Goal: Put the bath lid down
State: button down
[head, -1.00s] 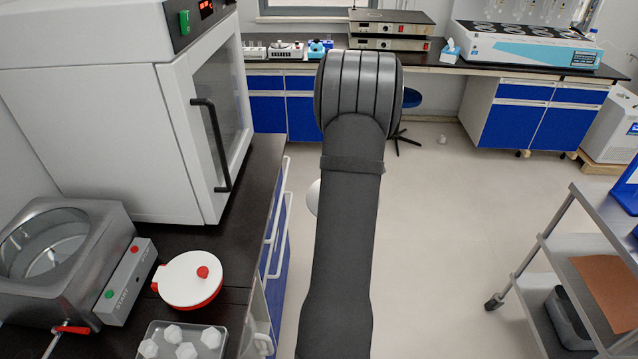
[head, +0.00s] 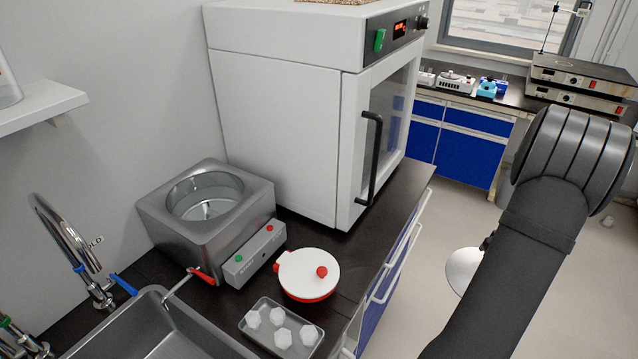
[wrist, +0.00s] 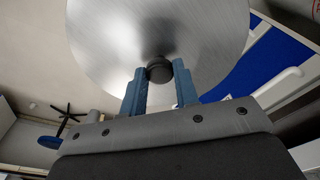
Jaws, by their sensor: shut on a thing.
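The bath lid (wrist: 110,40) is a round brushed-metal disc with a black knob (wrist: 158,70). In the wrist view my gripper (wrist: 160,88) has its two blue fingers on either side of the knob, holding the lid. In the head view a pale edge of the lid (head: 463,268) shows beside my arm, over the floor right of the counter; the gripper itself is hidden there. The bath (head: 155,205) is a grey metal box with an open round well, on the counter at left, well apart from the lid.
A white oven (head: 285,125) stands behind the bath. A white dish with red knobs (head: 308,272) and a tray of white pieces (head: 257,335) sit in front. A sink (head: 160,330) and tap (head: 65,235) are at left. Floor right of the counter is open.

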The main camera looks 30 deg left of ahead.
jog(key=s+f+m, duration=0.1)
jog(key=s+m, duration=0.1)
jog(key=s+a+f+m, duration=0.1)
jog(key=s+f+m, duration=0.1)
jog(key=m, duration=0.1)
jog(key=s+f+m, duration=0.2)
jog(key=s, duration=0.1)
jog(key=shift+a+f+m+t+h, duration=0.2)
jog(key=shift+a+m+t+h, duration=0.1)
jog(key=shift+a+m, duration=0.1)
jog(key=s+a+r+m, duration=0.1)
jog(key=s+a+r, duration=0.4)
jog(key=a+r, duration=0.55)
jog(key=s+a+r+m, duration=0.1)
jog(key=s+a+r, duration=0.5)
jog(key=a+r, duration=0.45)
jog(key=s+a+r+m, duration=0.2)
jog(key=s+a+r, duration=0.3)
jog(key=a+r, duration=0.55)
jog(key=s+a+r+n, duration=0.2)
jog(key=a+n, duration=0.3)
jog(key=a, duration=0.7)
jog(key=s+a+r+n+y, duration=0.1)
jog(key=s+a+r+n, duration=0.3)
jog(key=a, duration=0.8)
jog(key=s+a+n, duration=0.1)
jog(key=a+n, duration=0.6)
jog(key=a, duration=0.5)
jog(key=shift+g, duration=0.4)
jog(key=shift+f, duration=4.9)
